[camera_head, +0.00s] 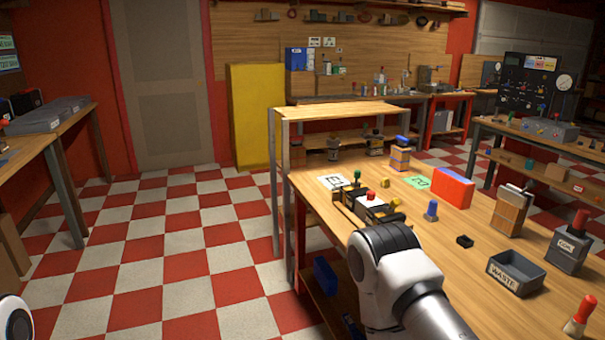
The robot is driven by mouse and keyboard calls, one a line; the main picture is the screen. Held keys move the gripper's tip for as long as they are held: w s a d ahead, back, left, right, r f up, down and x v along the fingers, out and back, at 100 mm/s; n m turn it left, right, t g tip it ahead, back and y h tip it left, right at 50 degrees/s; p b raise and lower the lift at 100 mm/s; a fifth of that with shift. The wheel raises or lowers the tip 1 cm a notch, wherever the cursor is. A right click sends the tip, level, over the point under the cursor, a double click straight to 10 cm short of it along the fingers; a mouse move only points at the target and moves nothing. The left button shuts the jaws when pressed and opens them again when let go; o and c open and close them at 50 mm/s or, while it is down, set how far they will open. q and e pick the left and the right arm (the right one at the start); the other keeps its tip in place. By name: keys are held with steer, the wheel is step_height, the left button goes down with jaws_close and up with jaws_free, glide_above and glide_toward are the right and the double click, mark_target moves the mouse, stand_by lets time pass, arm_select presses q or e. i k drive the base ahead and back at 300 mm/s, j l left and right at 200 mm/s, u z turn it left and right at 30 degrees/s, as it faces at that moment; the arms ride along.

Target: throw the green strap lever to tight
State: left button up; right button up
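A small green-topped upright (357,176), which may be the green strap lever, stands at the back of a dark fixture on the wooden workbench (465,235). Its setting is too small to tell. The fixture (349,197) also carries a white block with a red knob (370,197). My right arm reaches in from the bottom right, and its dark, rounded joint hides the front of the fixture. Neither of my grippers can be made out. Only a bit of a white, round part of mine shows in the bottom left corner.
The bench also holds a red-orange box (453,188), a blue-topped peg (431,210), a WASTE tray (515,274), a COAL-like labelled grey box (568,252) and a red-handled brush (580,315). A wooden shelf frame (283,205) stands at the bench's left. The checkered floor on the left is clear.

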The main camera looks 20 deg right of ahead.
mark_target(357, 173)
steer(key=i, duration=6.1)
steer(key=i+j+z, duration=0.1)
steer(key=i+z, duration=0.15)
steer(key=z, duration=0.25)
steer(key=i+j+z, duration=0.2)
steer(key=z, duration=0.3)
steer(key=i+j+z, duration=0.25)
steer(key=z, duration=0.25)
steer(key=i+j+z, duration=0.1)
steer(key=j+z, duration=0.4)
steer(key=i+j+z, duration=0.1)
steer(key=j+z, duration=0.25)
steer(key=z, duration=2.6)
steer(key=i+l, duration=0.35)
